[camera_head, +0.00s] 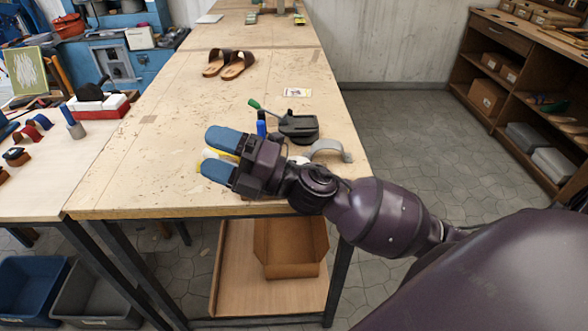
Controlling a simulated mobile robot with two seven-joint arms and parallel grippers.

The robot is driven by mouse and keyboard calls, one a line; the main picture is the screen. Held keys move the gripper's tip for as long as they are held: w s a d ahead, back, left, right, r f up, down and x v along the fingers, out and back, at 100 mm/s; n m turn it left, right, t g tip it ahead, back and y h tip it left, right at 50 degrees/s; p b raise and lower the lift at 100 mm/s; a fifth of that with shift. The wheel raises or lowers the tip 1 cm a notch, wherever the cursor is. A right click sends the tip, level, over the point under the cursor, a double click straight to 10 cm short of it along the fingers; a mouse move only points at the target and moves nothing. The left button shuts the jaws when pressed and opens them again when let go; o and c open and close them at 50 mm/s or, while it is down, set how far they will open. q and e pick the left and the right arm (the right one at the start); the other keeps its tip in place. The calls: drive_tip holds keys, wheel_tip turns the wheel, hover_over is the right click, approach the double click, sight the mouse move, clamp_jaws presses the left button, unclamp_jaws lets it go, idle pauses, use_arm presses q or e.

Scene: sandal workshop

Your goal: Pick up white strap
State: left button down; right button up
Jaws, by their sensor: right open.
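My right gripper (217,155) reaches in from the right, over the near part of the wooden workbench (190,115). Its blue-tipped fingers are open and point left. A small white piece (208,153) shows between the fingertips, with something yellow beside it; most of it is hidden, so I cannot tell whether it is a strap or whether the fingers touch it. A pale grey-white arched strap (328,147) stands on the bench at the right edge, just behind my right wrist. My left gripper is not in view.
A dark tool with a green-knobbed handle (298,127) and a blue item (261,128) stand just beyond my gripper. Brown sandals (229,64) lie farther back. A small card (297,92) lies at right. The bench's left middle is clear. A cardboard box (290,247) sits below.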

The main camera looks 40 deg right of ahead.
wheel_tip(320, 180, down, 6)
drive_tip(key=d+n+g+h, duration=0.1)
drive_tip(key=n+g+h, duration=0.4)
drive_tip(key=n+g, duration=1.15)
drive_tip(key=w+d+h, duration=0.1)
drive_tip(key=d+h, duration=0.2)
drive_tip(key=d, duration=0.3)
drive_tip(key=w+d+r+n+t+h, duration=0.1)
drive_tip(key=d+h, duration=0.3)
drive_tip(key=d, duration=0.1)
drive_tip(key=w+d+r+n+h, duration=0.1)
drive_tip(key=d+h, duration=0.3)
drive_tip(key=d, duration=0.2)
drive_tip(key=shift+w+d+r+n+t, duration=0.2)
drive_tip(key=shift+d+r+n+t, duration=0.05)
drive_tip(key=shift+d, duration=0.1)
wheel_tip(320, 180, down, 5)
drive_tip(key=shift+r, duration=0.1)
drive_tip(key=shift+w+f+p, duration=0.15)
drive_tip(key=shift+f+p, duration=0.25)
drive_tip(key=shift+f, duration=2.3)
drive_tip(key=c, duration=1)
drive_tip(key=shift+r, duration=0.1)
